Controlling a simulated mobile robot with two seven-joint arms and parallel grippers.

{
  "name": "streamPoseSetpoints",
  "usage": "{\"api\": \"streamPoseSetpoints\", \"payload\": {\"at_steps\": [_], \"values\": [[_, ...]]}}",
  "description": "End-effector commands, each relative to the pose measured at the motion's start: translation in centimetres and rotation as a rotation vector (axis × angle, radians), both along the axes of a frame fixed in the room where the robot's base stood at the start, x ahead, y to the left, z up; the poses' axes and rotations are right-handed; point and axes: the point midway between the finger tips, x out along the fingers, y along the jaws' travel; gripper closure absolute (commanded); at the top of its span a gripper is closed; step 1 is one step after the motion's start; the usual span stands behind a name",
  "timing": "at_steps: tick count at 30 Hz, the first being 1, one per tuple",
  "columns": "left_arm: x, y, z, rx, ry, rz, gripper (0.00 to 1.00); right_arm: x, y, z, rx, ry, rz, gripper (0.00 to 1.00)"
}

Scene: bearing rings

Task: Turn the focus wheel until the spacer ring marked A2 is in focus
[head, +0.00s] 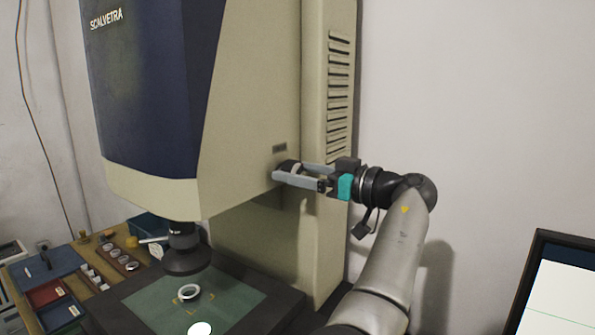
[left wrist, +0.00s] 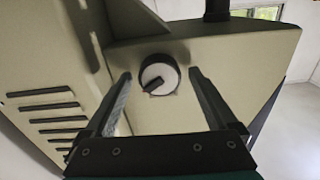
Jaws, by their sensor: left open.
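The focus wheel is a round knob with a dark rim, pale face and dark pointer bar (left wrist: 154,85) on the machine's beige side. In the head view its dark edge (head: 287,165) shows at the fingertips. My left gripper (head: 291,172) is open, with its fingers on either side of the wheel. In the left wrist view a gap shows between each finger and the knob (left wrist: 160,75). A pale ring (head: 189,292) lies on the green stage plate (head: 235,306) under the lens (head: 185,250). No A2 mark is readable. My right gripper is not in view.
A monitor (head: 560,300) at the lower right shows part of a white screen with a thin green line. A wooden board (head: 105,258) with rings and small parts stands at the lower left, near red and blue trays. The machine's vented column (head: 330,110) stands behind my left gripper.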

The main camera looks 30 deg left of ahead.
Motion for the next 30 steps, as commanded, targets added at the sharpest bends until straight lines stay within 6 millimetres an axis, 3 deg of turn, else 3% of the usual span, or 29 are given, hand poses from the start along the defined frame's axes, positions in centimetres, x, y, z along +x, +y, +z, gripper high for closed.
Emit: {"api": "streamPoseSetpoints", "payload": {"at_steps": [11, 30], "values": [[0.07, 0.51, -0.04, 0.000, 0.000, 0.000, 0.11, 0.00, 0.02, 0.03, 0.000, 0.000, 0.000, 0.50], [0.06, 0.46, -0.02, 0.000, 0.000, 0.000, 0.83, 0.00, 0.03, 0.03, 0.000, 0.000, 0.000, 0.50]]}}
